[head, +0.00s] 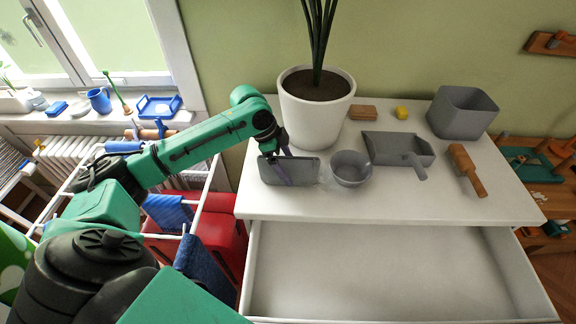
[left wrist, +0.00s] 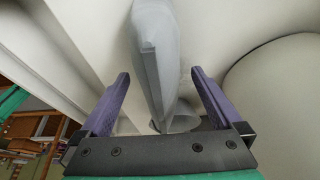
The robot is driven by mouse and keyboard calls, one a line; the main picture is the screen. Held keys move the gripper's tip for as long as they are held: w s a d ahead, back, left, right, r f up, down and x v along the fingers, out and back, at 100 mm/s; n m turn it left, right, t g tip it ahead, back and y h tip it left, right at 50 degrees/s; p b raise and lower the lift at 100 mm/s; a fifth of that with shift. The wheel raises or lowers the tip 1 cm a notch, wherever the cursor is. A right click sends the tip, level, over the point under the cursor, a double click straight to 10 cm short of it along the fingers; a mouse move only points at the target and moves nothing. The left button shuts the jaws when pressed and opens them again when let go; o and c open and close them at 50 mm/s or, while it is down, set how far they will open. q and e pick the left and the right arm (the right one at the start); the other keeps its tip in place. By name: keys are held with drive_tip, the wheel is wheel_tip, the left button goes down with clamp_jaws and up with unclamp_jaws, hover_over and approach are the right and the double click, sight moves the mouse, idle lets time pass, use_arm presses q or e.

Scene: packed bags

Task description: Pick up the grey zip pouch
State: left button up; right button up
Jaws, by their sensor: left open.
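The grey zip pouch (head: 305,171) is on the white cabinet top near its left front edge, left of a small grey cup. My left gripper (head: 281,172) is over the pouch in the head view and hides part of it. In the left wrist view the pouch (left wrist: 155,50) shows as a narrow grey shape between the two purple fingers of the left gripper (left wrist: 161,74). The fingers are apart, with a gap visible on both sides of the pouch. My right gripper is in neither view.
A grey cup (head: 351,169) stands close right of the pouch, and a white plant pot (head: 318,112) behind it. A dustpan (head: 395,147), a brush (head: 467,170) and a grey bin (head: 462,113) are farther right. The open drawer (head: 400,275) juts out below.

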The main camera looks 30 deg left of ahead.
use_arm(q)
drive_tip(key=shift+d+f, duration=0.3)
drive_tip(key=shift+f, duration=0.15)
drive_tip(key=shift+a, duration=0.1)
clamp_jaws()
drive_tip(key=shift+r, duration=0.15)
